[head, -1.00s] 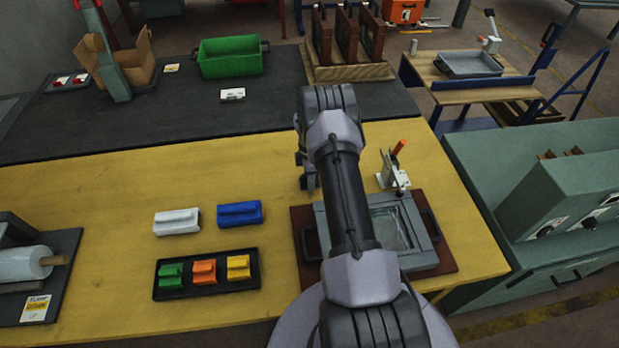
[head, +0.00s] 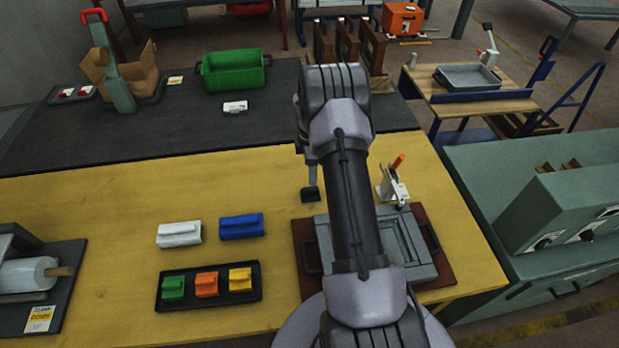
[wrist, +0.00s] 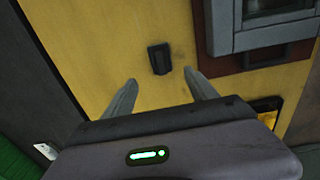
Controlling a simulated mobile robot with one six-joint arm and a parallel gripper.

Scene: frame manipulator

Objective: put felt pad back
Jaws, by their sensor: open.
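A small black block, likely the felt pad (wrist: 159,58), lies on the yellow tabletop in the wrist view. It also shows in the head view as a dark piece (head: 311,195) left of the clamp fixture. My gripper (wrist: 160,77) is open, with its two grey fingers apart and nothing between them. The block lies just beyond the fingertips in the wrist view, roughly midway between them. In the head view, my arm hides most of the gripper (head: 308,166), which hangs above the block. I cannot tell the exact height.
A grey framed fixture (head: 420,271) on a brown base stands near right, with an orange-handled toggle clamp (head: 393,185) behind it. A black tray (head: 208,302) holds green, orange and yellow blocks. White (head: 179,234) and blue (head: 241,226) blocks lie behind it. A green bin (head: 233,75) stands farther back.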

